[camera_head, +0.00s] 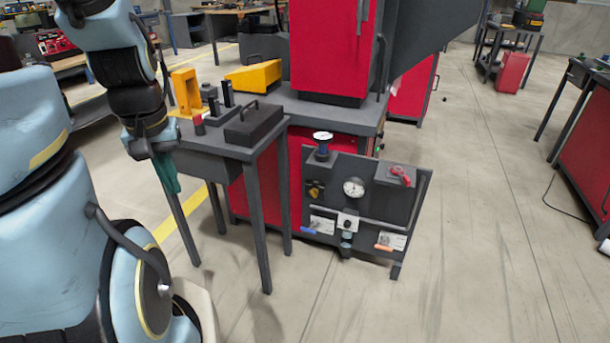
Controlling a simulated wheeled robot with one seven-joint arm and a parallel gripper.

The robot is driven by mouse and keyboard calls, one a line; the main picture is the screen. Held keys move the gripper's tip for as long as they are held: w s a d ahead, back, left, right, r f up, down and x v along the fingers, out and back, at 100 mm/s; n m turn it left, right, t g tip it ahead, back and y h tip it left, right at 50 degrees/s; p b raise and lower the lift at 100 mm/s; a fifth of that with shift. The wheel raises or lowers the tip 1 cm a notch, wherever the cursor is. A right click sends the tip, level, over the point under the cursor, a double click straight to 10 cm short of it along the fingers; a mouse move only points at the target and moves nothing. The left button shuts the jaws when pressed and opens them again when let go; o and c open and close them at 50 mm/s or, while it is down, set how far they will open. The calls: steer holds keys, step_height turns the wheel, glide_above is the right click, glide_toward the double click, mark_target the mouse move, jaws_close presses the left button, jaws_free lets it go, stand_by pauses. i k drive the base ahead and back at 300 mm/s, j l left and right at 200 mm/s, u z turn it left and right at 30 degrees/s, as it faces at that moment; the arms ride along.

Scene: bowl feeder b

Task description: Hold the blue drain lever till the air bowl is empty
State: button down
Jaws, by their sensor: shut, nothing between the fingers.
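The blue drain lever (309,231) is small and sits low on the left of a dark upright panel (381,211), beside a white label. A small bowl-like part (346,240) hangs low at the panel's middle; I cannot tell whether it is the air bowl or how full it is. My gripper (141,153) is at the left, by the left edge of the small grey table, well apart from the lever.
A round gauge (353,188), a red handle (401,175) and an orange lever (383,247) are on the panel. The small grey table (196,142) with a dark lidded box (254,124) stands between my arm and the panel. Floor before the panel is clear.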

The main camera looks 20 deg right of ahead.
mark_target(310, 230)
steer(key=z, duration=1)
steer(key=i+u, duration=0.5)
steer(key=i, duration=0.4)
